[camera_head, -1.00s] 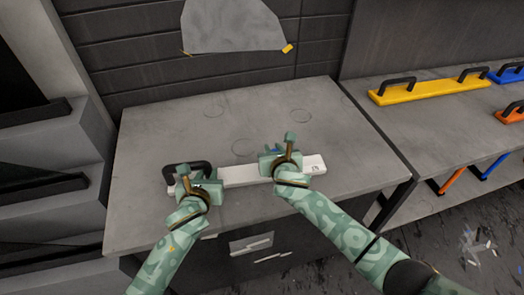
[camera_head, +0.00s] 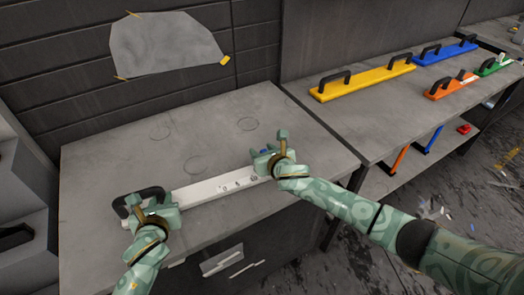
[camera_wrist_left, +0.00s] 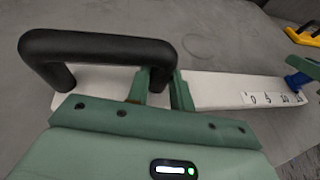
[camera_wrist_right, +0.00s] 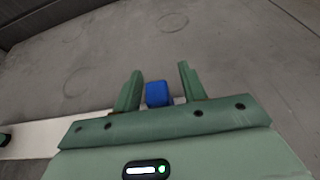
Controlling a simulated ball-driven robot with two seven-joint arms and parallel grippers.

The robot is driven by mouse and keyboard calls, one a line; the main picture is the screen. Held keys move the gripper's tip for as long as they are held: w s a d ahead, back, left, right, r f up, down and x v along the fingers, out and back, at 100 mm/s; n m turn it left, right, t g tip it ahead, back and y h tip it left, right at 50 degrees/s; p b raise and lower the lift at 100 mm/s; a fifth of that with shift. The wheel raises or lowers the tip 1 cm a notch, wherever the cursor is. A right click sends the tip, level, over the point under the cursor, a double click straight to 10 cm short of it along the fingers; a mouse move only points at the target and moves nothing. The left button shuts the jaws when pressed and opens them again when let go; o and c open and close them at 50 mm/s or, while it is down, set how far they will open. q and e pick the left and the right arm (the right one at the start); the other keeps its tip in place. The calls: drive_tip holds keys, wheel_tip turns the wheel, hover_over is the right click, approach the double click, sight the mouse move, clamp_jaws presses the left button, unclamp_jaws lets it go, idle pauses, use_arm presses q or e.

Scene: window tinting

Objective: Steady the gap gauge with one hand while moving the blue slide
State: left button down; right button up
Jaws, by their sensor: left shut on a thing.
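The gap gauge (camera_head: 205,190) is a long white bar lying on the grey worktop, with a black handle (camera_head: 128,200) at its left end. My left gripper (camera_head: 153,205) is shut on the right leg of that handle (camera_wrist_left: 90,45). The blue slide (camera_head: 264,152) is near the gauge's right end and mostly hidden by my right gripper (camera_head: 268,160). In the right wrist view the blue slide (camera_wrist_right: 158,93) is between the open fingers, with gaps on both sides. Number marks (camera_wrist_left: 268,99) show on the bar left of the slide.
The grey worktop (camera_head: 110,160) is clear behind the gauge. A second bench at the right carries yellow (camera_head: 365,80), blue (camera_head: 445,52), orange (camera_head: 450,85) and green (camera_head: 493,66) handled tools. A grey sheet (camera_head: 165,45) hangs on the wall.

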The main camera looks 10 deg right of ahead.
use_arm(q)
drive_tip(key=shift+d+r, duration=0.1)
use_arm(e)
drive_tip(key=v, duration=1.2)
use_arm(q)
drive_tip(key=c, duration=0.7)
unclamp_jaws()
drive_tip(key=shift+o, duration=0.2)
drive_tip(key=shift+s, duration=0.2)
drive_tip(key=shift+v, duration=2.85)
